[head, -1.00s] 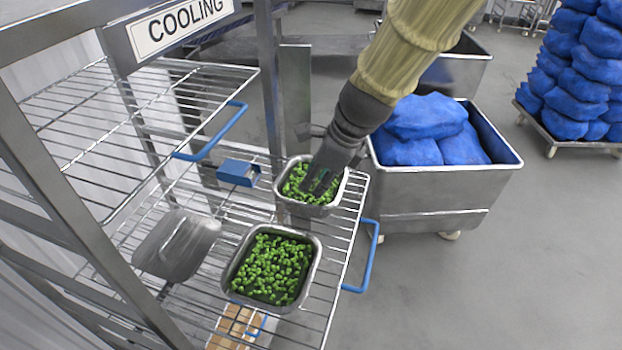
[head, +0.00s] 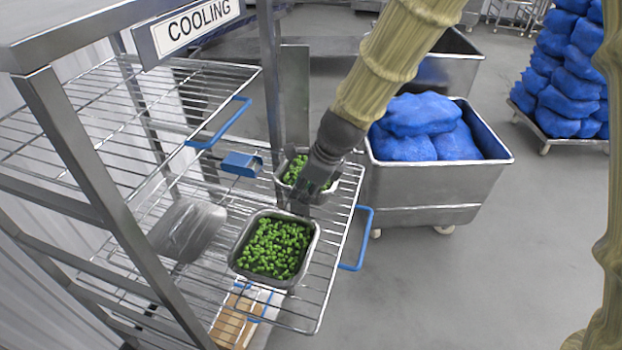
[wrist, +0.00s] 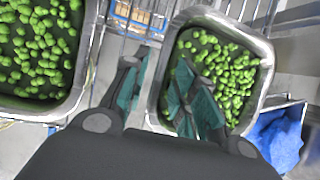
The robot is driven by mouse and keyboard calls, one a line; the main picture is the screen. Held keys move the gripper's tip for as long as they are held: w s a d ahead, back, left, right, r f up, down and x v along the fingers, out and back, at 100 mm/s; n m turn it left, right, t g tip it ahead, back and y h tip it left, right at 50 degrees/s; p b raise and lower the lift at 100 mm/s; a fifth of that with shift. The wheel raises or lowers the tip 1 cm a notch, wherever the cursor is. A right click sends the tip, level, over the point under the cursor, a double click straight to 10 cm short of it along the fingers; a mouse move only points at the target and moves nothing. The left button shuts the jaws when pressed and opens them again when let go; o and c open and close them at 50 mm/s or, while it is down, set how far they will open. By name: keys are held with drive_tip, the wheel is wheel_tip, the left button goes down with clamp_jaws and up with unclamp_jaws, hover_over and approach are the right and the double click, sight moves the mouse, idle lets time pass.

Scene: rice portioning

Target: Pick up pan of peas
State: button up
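Two metal pans of green peas stand on the wire shelf. The far pan (head: 280,180) is partly hidden by my gripper (head: 306,192) in the head view. The near pan (head: 311,250) is in plain view. In the wrist view, my gripper (wrist: 163,72) is open, its fingers apart at the near wall of the far pan (wrist: 268,62). One finger appears outside that wall and the other over the peas inside. Contact with the wall is unclear. The near pan (wrist: 90,50) shows at the left of the wrist view.
The wire rack (head: 325,300) has a COOLING sign (head: 200,24), blue handles (head: 357,240) and a blue block (head: 241,164). A metal piece (head: 187,230) lies left of the pans. A steel bin (head: 430,190) with blue bags (head: 425,130) stands close on the right.

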drive_tip(key=shift+w+a+f, duration=0.15)
drive_tip(key=shift+w+f, duration=0.25)
drive_tip(key=shift+f, duration=0.2)
drive_tip(key=shift+w+a+f, duration=0.15)
drive_tip(key=shift+w+f, duration=0.25)
drive_tip(key=shift+f, duration=0.15)
drive_tip(key=shift+a+f+p, duration=0.1)
drive_tip(key=shift+f+p, duration=0.2)
drive_tip(key=shift+p, duration=0.05)
drive_tip(key=shift+s, duration=0.25)
drive_tip(key=shift+w+a+f, duration=0.1)
drive_tip(key=shift+w+f, duration=0.15)
drive_tip(key=shift+s+r, duration=0.1)
drive_tip(key=shift+s, duration=0.1)
drive_tip(key=shift+w+f, duration=0.1)
drive_tip(key=shift+f, duration=0.15)
drive_tip(key=shift+c, duration=0.2)
clamp_jaws()
